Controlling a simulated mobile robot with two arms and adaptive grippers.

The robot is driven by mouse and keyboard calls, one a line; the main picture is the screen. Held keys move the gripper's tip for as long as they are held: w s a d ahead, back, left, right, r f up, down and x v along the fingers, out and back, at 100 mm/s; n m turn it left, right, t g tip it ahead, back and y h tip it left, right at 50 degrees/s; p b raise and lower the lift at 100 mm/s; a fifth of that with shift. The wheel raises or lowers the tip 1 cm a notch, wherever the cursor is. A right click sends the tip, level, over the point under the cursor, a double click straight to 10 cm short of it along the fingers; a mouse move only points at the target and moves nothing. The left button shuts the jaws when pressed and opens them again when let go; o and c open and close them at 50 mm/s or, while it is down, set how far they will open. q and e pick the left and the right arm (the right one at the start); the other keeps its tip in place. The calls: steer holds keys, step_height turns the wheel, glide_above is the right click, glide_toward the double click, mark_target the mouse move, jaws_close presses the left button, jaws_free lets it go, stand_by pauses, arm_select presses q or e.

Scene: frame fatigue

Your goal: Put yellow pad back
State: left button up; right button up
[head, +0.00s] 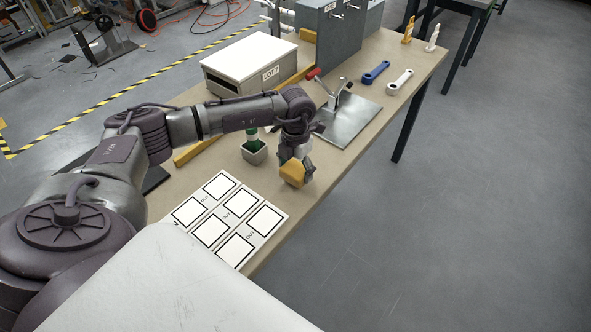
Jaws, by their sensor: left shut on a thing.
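My left gripper (300,160) reaches over the table from the left and points down. It is shut on a yellow pad (292,173), a small block with cut-looking corners. The pad is at the right of the white sheet (284,212) with black-outlined squares, near the table's right edge. I cannot tell whether the pad touches the table. My right gripper is out of view.
A small square holder (254,155) with a green-and-white item stands left of the gripper. A metal plate (349,122) with a red-handled clamp lies behind it. A white box (249,62) stands farther back. Blue (376,72) and white (399,82) link-shaped parts lie at the right.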

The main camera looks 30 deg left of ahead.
arm_select(q)
steer(key=shift+f, duration=0.8)
steer(key=shift+f, duration=0.15)
steer(key=shift+f, duration=0.15)
steer(key=o, duration=1.2)
